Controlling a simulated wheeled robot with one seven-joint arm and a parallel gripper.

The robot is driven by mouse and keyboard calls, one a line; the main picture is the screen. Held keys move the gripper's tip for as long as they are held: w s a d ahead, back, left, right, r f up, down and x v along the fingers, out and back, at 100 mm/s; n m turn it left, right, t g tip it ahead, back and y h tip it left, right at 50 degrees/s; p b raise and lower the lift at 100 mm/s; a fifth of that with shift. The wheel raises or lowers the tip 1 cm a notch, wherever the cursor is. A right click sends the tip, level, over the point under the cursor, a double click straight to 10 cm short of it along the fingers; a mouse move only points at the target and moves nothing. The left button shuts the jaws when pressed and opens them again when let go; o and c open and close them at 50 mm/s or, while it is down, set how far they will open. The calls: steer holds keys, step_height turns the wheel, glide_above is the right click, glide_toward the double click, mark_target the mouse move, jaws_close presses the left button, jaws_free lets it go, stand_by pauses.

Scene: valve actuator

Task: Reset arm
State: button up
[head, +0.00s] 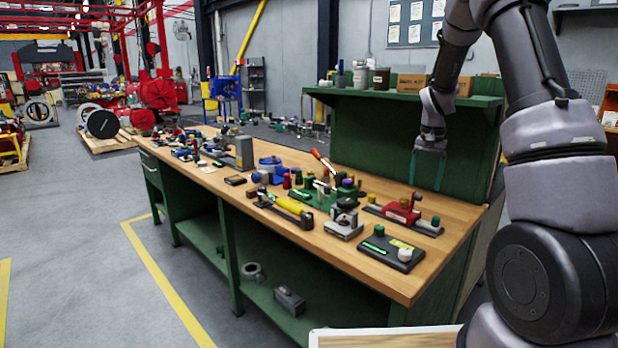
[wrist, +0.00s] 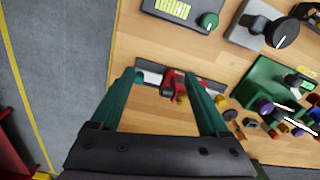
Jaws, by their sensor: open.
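My gripper (head: 427,182) hangs fingers-down above the right end of the wooden workbench (head: 372,279) in the head view, empty. In the wrist view my gripper's two green fingers (wrist: 163,78) are spread apart. A red valve-like device (head: 403,212) on a dark rail lies on the bench below the gripper. It also shows between and beyond the fingers in the wrist view (wrist: 176,82); the fingers look clear of it, though the exact height gap is hard to tell.
A black box with a green label (head: 390,252) sits at the bench's near right corner. A green shelf (head: 400,96) rises behind. Floor left of the bench is open.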

steer(key=s+a+r+t+y, duration=0.1)
steer(key=s+a+r+t, duration=0.15)
steer(key=s+r, duration=0.45)
steer(key=s+a+r+t, duration=0.1)
steer(key=s+a+r, duration=0.3)
steer(key=r, duration=0.6)
steer(key=s+a+r+n+t, duration=0.1)
steer(key=s+r, duration=0.2)
steer(key=s, duration=0.6)
steer(key=s+a+r+n+t, duration=0.1)
steer(key=s+a+r+t, duration=0.1)
steer(key=s, duration=0.7)
steer(key=shift+s+r+y, duration=0.2)
steer(key=shift+r+y, duration=0.2)
steer(key=shift+r, duration=0.05)
